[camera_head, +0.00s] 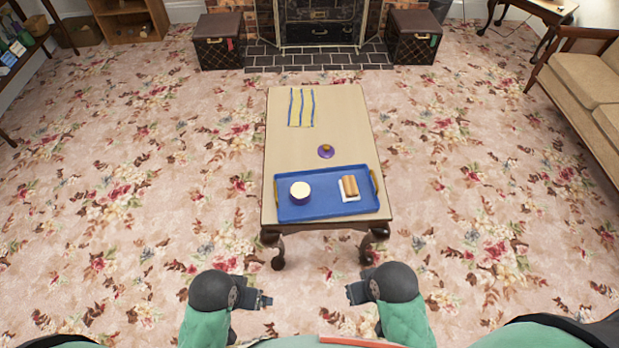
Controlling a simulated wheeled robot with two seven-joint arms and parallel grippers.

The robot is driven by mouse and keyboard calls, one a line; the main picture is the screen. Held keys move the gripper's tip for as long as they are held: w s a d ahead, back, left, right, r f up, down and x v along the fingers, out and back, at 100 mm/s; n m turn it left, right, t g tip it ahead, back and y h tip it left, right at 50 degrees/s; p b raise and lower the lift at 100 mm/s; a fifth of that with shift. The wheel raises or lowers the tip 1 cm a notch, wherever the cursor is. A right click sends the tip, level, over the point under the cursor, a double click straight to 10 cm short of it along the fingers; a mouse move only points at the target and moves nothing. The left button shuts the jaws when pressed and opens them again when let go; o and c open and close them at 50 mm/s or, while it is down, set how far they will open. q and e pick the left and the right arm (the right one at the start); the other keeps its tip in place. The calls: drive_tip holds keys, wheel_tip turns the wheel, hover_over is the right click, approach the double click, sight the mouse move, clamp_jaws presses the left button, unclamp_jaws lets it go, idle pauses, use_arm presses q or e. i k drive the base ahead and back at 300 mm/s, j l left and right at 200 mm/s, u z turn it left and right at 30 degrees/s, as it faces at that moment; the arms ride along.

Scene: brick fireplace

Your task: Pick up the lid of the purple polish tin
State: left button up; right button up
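The purple lid (325,152) with a gold-brown knob lies on the low wooden table (285,145), just behind the blue tray. The open purple tin (300,193), with a cream-coloured top surface, stands in the left part of the blue tray (326,207). My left gripper (267,300) and my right gripper (349,293) are in front of the table's near edge, apart from each other and well away from the lid. Nothing shows in either one. Their fingers are too small to tell open from shut.
Tan rolls on a white piece (349,189) lie in the tray's right part. A yellow striped cloth (301,108) lies at the table's far left. A sofa (590,85) stands at right; two dark chests (218,42) (413,38) flank the hearth. Carpet around the table is clear.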

sight(324, 151)
drive_tip(key=i+l+u, duration=0.2)
drive_tip(key=l+u, duration=0.2)
drive_tip(key=l, duration=0.2)
drive_tip(key=i+l+u, duration=0.15)
drive_tip(key=l+u, duration=0.2)
drive_tip(key=l, duration=0.25)
drive_tip(key=l+u, duration=0.4)
drive_tip(key=l, duration=0.25)
